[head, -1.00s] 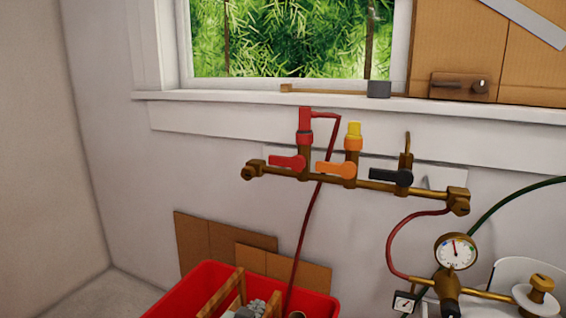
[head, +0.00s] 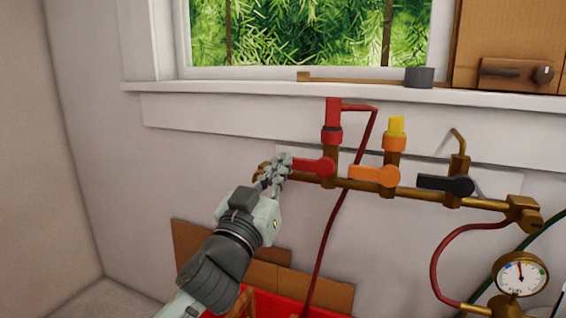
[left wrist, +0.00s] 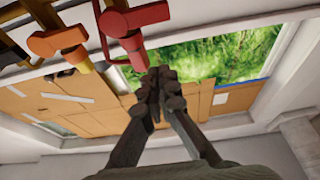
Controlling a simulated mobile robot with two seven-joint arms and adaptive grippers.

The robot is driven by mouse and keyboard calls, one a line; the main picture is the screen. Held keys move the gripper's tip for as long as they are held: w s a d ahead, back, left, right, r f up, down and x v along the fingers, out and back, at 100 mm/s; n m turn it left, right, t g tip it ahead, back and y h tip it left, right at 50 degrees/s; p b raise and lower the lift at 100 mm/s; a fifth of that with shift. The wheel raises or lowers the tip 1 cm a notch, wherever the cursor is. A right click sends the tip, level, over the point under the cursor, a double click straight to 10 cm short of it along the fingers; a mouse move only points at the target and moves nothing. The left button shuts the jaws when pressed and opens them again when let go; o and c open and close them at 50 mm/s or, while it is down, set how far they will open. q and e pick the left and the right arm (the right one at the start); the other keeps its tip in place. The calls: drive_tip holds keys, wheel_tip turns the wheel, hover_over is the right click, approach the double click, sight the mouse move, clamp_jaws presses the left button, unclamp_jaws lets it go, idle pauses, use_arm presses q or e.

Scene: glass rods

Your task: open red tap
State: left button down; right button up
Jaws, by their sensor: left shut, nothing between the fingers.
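The red tap (head: 315,167) sits on a brass pipe manifold on the wall, its lever lying along the pipe and pointing left. It also shows in the left wrist view (left wrist: 134,22), above and left of the fingers. My left gripper (head: 282,165) is shut and empty, its fingertips at the left end of the red lever in the head view. Whether the fingers touch the lever is hard to tell. In the left wrist view the closed fingers (left wrist: 157,78) show below the tap. My right gripper is not in view.
An orange tap (head: 374,175) and a black tap (head: 446,184) sit to the right on the same pipe. A red hose (head: 327,240) hangs from the red fitting. A pressure gauge (head: 520,275) is at lower right. A red crate (head: 270,303) and cardboard (head: 195,247) lie below.

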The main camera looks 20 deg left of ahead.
use_arm(q)
wheel_tip(320, 180, up, 3)
drive_tip(key=p, duration=0.2)
hover_over(296, 160)
drive_tip(key=s, duration=0.2)
drive_tip(key=shift+w+d+f+b, duration=0.15)
drive_tip(key=shift+f+b, duration=0.15)
drive_tip(key=shift+f, duration=0.8)
drive_tip(key=shift+d+f+b, duration=0.15)
drive_tip(key=shift+f+b, duration=0.15)
drive_tip(key=shift+f, duration=0.75)
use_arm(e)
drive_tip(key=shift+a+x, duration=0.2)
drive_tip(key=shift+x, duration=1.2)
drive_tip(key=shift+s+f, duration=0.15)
